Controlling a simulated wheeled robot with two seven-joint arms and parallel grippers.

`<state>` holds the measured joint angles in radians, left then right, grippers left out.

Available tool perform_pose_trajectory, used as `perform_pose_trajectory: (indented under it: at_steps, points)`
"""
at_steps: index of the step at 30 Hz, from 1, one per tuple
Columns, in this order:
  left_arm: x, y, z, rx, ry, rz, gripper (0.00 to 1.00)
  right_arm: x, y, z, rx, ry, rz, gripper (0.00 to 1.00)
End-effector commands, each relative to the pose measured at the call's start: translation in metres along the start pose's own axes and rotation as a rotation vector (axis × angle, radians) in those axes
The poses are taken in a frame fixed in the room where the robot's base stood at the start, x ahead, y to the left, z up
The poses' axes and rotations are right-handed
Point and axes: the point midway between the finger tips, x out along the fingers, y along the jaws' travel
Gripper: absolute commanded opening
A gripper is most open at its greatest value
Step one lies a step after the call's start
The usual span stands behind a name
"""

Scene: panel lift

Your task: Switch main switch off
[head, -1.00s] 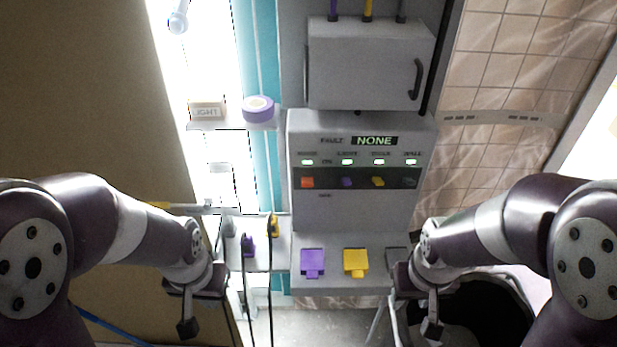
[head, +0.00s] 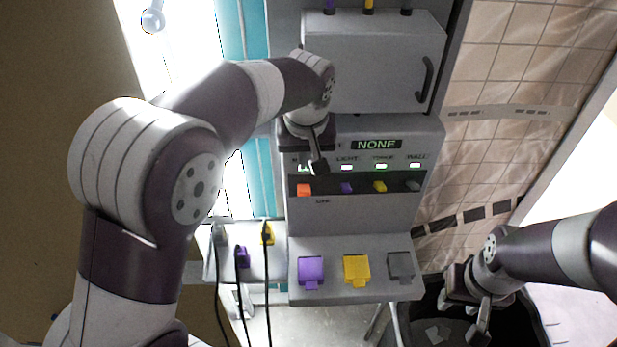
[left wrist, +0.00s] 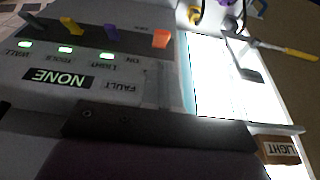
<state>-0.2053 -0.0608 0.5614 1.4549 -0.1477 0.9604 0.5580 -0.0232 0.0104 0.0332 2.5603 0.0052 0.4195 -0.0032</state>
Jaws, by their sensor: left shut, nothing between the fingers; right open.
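The control panel (head: 350,222) has a row of switches. The orange switch (head: 304,190) is leftmost, apparently the main switch; its label is mostly hidden by my left gripper. My left gripper (head: 318,168) is shut and empty, just above the orange switch; I cannot tell whether they touch. In the left wrist view, which is upside down, the orange switch (left wrist: 160,39) stands clear. The purple, yellow and grey switches are beside it. The lamps glow green and the fault display (head: 376,145) reads NONE. My right gripper (head: 480,308) is open and empty at the lower right.
A grey cabinet (head: 370,65) is above the panel. Purple (head: 311,270), yellow (head: 357,269) and grey (head: 400,266) blocks sit on the ledge below. Cables hang at the left. A black bin (head: 425,325) is under my right gripper.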

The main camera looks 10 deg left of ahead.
Motion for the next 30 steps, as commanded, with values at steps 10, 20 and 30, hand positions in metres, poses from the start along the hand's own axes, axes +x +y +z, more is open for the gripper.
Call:
perform_pose_trajectory:
  at_steps: [10, 20, 30]
  points:
    - [0.048, -0.001, 0.000, 0.001, -0.004, -0.002, 0.00, -0.013, 0.000, -0.002, 0.000, 0.000, 0.000, 0.43]
    - [0.095, 0.000, 0.000, 0.002, -0.001, 0.000, 0.00, -0.025, 0.000, -0.003, 0.000, 0.000, 0.000, 0.43]
    - [0.100, 0.000, 0.000, 0.002, 0.000, 0.001, 0.00, -0.025, 0.000, -0.003, 0.000, 0.000, 0.000, 0.43]
